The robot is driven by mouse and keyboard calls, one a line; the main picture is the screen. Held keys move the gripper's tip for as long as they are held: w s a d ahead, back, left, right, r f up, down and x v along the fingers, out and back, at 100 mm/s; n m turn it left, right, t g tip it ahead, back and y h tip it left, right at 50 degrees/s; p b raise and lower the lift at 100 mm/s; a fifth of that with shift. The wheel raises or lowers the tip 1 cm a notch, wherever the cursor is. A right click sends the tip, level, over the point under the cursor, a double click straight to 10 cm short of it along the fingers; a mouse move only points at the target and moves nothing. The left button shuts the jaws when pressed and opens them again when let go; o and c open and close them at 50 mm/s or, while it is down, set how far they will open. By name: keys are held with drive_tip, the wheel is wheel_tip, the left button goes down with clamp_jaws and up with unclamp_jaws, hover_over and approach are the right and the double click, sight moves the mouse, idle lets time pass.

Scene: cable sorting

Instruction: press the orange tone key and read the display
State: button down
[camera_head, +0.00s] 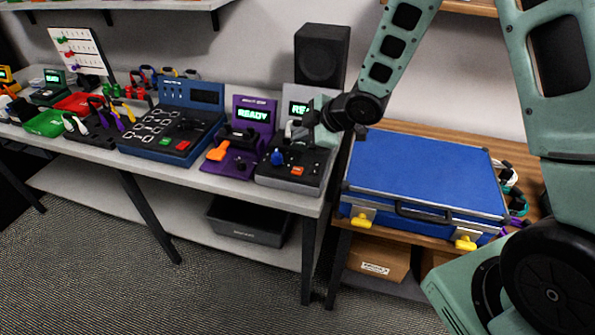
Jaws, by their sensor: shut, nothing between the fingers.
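A dark grey device (262,179) stands at the right end of the bench. It carries a small orange-red key (297,171) near its front and a blue knob (277,157) to the left of that key. Its green-lit display (296,109) reads "RE", the rest hidden behind my gripper (300,131). My gripper is shut and empty, above the back part of this device and apart from the key. The purple device (240,105) beside it has a display (252,115) reading "READY" and an orange paddle-shaped piece (218,151).
A black speaker (320,54) stands behind. A blue case (425,170) lies on a wooden table at right. A black bin (245,223) sits on the lower shelf.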

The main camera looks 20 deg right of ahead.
sight(301, 171)
wheel_tip(301, 171, down, 8)
drive_tip(key=b, duration=0.6)
drive_tip(key=shift+f, duration=0.15)
idle(1.6)
drive_tip(key=shift+f+b, duration=0.3)
drive_tip(key=shift+b, duration=0.25)
drive_tip(key=shift+f+b, duration=0.4)
idle(0.3)
drive_tip(key=shift+r, duration=0.1)
drive_tip(key=shift+r+p, duration=0.65)
drive_tip(key=shift+r, duration=0.05)
wheel_tip(301, 171, up, 5)
drive_tip(key=p, duration=0.4)
drive_tip(key=shift+r, duration=0.1)
idle(0.3)
